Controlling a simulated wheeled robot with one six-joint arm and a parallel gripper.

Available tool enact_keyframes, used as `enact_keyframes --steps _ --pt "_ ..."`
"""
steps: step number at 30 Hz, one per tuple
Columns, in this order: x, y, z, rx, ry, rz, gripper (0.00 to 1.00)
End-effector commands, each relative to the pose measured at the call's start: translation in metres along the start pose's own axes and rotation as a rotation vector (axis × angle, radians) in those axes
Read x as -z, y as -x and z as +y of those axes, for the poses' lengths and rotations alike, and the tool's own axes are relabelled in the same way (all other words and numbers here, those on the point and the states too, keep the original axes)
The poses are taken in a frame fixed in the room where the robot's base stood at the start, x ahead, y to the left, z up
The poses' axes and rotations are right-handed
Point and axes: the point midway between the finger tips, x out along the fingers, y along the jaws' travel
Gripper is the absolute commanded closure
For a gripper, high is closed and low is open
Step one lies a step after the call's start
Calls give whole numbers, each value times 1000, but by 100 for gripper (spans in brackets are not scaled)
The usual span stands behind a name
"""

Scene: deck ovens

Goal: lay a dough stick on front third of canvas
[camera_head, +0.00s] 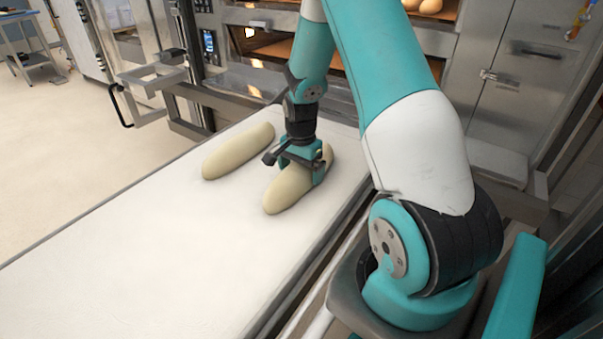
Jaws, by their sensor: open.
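Two pale dough sticks lie side by side at the far end of the white canvas (130,255). The left dough stick (238,151) lies free of my gripper. The right dough stick (285,192) lies under my gripper (302,172), which points down over its middle. The jaws are open, with a finger visible at the stick's near right side. The other finger is mostly hidden, and I cannot tell if either touches the dough. The near part of the canvas is bare.
Deck ovens with a lit opening (270,45) stand behind the canvas, with loaves (430,6) in an upper one. A metal frame with a handle (150,85) stands at the far left edge. Open floor (60,150) lies to the left. A steel cabinet (525,85) stands at the right.

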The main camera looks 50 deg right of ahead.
Motion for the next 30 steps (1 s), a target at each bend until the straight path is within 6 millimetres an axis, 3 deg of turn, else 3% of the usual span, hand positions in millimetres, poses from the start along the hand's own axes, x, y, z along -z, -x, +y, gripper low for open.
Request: enact_keyframes --steps 9,16,19,20,22,25,27,30 --pt "0 72 -1 4 0 3 0" --pt "-1 100 -1 2 4 1 0" --pt "-20 114 -6 19 90 -7 0" --pt "-32 121 -9 30 148 -13 0" --pt "-75 142 -14 67 342 -32 0" --pt "-160 178 -7 140 740 -69 0" --pt "-218 200 13 196 1041 -96 0" --pt "-285 223 55 272 1434 -128 0"
